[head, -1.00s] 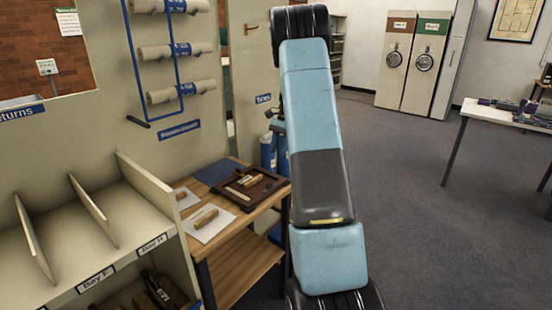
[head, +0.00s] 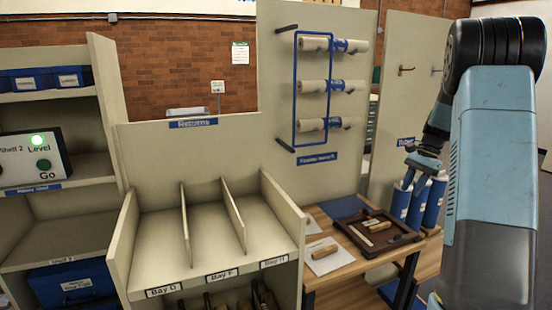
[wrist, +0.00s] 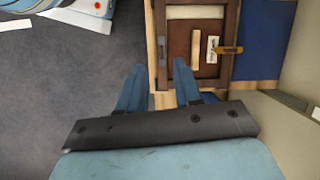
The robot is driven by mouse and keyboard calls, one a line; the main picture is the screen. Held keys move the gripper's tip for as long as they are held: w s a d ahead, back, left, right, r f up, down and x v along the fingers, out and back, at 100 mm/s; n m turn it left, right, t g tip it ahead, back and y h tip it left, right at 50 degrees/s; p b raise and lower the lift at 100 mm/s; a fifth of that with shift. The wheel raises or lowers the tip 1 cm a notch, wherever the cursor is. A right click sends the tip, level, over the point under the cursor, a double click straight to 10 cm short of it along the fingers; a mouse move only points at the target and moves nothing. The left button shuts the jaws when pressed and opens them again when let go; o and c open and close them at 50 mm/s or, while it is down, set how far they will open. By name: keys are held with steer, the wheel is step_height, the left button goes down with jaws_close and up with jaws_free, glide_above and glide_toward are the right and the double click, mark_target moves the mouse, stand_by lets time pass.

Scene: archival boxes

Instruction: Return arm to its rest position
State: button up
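My arm (head: 490,180) rises at the right edge of the head view and bends at a black joint near the top. My gripper (head: 420,165) hangs from it, pointing down beside the blue cylinders, small and partly hidden there. In the wrist view my gripper (wrist: 158,82) shows two blue fingers set well apart, with nothing between them. The fingers are over the edge of the wooden bench, close to the brown tray (wrist: 228,70).
The bench (head: 345,282) carries the tray (head: 352,236) with small pieces, a white sheet (head: 330,263) and a blue mat. Blue cylinders (head: 418,203) stand close by my gripper. The divided returns shelf (head: 283,208) and a shelf unit (head: 105,105) stand left.

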steer(key=s+a+r+n+t+h, duration=0.25)
steer(key=s+a+r+n, duration=0.35)
steer(key=s+a+r, duration=0.9)
steer(key=s+a+f+n+t, duration=0.1)
steer(key=s+a+n+t, duration=0.1)
steer(key=s, duration=0.7)
steer(key=s+a+n+t, duration=0.2)
steer(key=s+a+n, duration=0.2)
steer(key=s, duration=0.6)
steer(key=shift+a+f+h, duration=0.4)
steer(key=shift+a+h, duration=0.05)
steer(key=shift+a, duration=0.35)
